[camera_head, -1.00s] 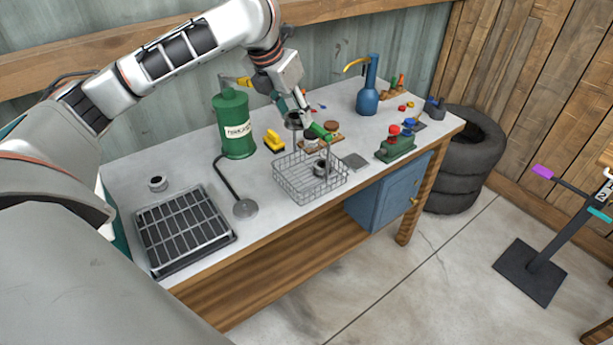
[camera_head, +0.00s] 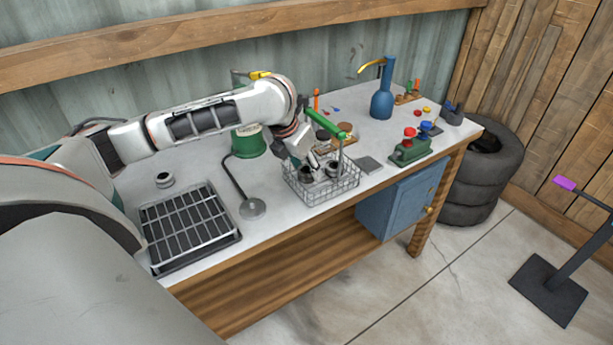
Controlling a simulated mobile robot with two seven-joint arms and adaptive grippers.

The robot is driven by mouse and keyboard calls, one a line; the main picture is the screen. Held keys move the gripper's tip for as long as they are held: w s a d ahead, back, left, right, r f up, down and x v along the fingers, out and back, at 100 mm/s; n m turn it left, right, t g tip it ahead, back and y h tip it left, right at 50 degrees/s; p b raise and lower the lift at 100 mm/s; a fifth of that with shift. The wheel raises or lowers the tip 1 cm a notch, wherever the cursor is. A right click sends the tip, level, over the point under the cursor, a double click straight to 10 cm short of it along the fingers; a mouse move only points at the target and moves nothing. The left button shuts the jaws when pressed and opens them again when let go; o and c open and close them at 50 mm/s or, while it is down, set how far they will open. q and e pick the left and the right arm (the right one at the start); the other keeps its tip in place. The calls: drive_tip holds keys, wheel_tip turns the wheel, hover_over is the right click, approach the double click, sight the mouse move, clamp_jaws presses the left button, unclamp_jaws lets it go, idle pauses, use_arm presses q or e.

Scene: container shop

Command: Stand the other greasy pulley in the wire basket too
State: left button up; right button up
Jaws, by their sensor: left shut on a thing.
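The wire basket (camera_head: 322,197) stands near the front edge of the bench, with a green grip bar (camera_head: 326,124) above it. One dark and grey pulley (camera_head: 332,169) stands in the basket on the right. My left gripper (camera_head: 307,164) reaches down into the basket's left side and is shut on another pulley (camera_head: 305,174). This pulley is beside the first one, and the basket wires and gripper partly hide it. I cannot tell whether it touches the basket floor. My right gripper is not in view.
A similar ring-shaped part (camera_head: 164,180) sits at the bench's left, behind a slatted black tray (camera_head: 188,228). A lamp-like stand (camera_head: 252,209) is left of the basket. A green canister (camera_head: 249,142) is partly behind my arm.

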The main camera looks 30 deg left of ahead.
use_arm(q)
drive_tip(key=shift+f, duration=1.2)
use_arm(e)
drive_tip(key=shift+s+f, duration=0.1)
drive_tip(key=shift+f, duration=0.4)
use_arm(q)
drive_tip(key=shift+f, duration=0.1)
drive_tip(key=o, duration=1.2)
drive_tip(key=shift+c, duration=0.2)
drive_tip(key=shift+r, duration=0.2)
drive_tip(key=p+v, duration=0.3)
drive_tip(key=v, duration=0.9)
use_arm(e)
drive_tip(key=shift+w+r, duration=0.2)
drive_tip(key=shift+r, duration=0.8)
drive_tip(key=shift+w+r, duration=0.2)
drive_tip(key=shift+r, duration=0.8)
use_arm(q)
drive_tip(key=shift+f, duration=0.15)
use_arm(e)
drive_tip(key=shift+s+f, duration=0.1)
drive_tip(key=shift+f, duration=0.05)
